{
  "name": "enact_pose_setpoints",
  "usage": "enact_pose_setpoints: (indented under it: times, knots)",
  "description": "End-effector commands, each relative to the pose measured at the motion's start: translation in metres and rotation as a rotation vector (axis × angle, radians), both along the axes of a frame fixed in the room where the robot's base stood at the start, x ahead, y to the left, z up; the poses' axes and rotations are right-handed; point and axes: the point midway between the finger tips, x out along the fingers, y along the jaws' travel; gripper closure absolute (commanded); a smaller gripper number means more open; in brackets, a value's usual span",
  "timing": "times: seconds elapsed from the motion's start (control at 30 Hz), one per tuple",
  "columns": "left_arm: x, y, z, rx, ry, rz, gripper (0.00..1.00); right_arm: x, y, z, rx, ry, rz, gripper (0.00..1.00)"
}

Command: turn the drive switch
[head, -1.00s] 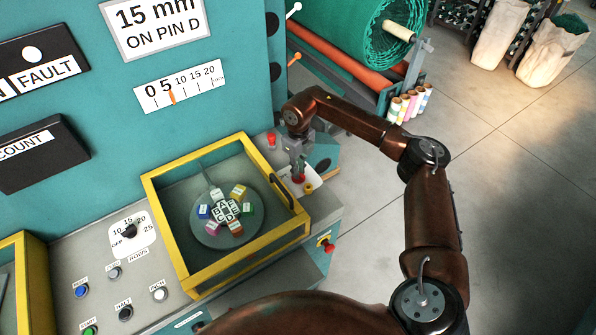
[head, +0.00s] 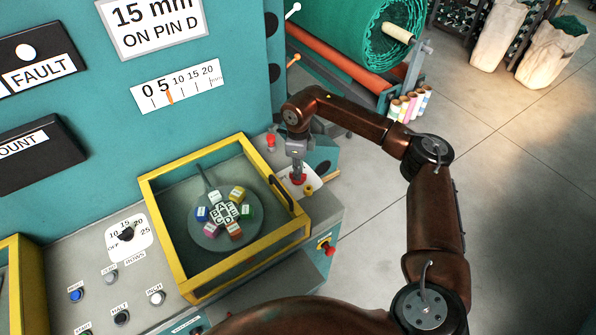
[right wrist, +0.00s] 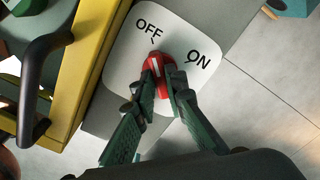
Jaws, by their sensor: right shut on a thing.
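The drive switch (right wrist: 161,77) is a red knob with a pale pointer line on a white plate (right wrist: 122,62) marked OFF and ON. In the right wrist view its pointer end lies near the OFF tick. My right gripper (right wrist: 162,82) is shut on the knob, one finger on each side. In the head view the gripper (head: 298,172) comes down on the red switch (head: 298,179) from above, to the right of the yellow-framed box, and hides part of the plate. My left gripper is out of view.
A yellow-framed case (head: 177,265) with a dark handle (head: 283,193) stands close beside the switch. A red knob (head: 271,140) and another red knob on the front (head: 328,248) are near. A dial (head: 126,234) and buttons lie left. Open floor lies right.

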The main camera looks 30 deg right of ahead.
Motion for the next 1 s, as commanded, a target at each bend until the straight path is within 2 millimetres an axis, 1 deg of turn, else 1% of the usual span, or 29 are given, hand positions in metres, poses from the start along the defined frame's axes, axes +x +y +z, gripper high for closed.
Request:
enact_pose_setpoints:
  times: [0.33, 0.37, 0.6, 0.87, 1.0]
  knots:
    - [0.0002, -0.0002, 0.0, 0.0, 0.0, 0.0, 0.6, 0.0007, -0.0003, 0.0005, -0.001, -0.003, 0.004, 1.0]
    - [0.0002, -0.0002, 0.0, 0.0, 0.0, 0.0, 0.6, 0.0007, -0.0003, 0.0005, -0.001, -0.003, 0.004, 0.88]
    - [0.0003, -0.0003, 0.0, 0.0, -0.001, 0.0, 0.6, 0.0004, -0.0001, 0.0003, -0.001, -0.002, 0.003, 0.71]
    - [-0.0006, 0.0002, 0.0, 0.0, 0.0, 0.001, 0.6, 0.0002, 0.0001, 0.0004, -0.001, -0.001, 0.003, 0.71]
    - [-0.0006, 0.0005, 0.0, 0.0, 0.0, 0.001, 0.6, 0.0008, 0.0003, 0.0092, 0.0, -0.003, 0.003, 0.71]
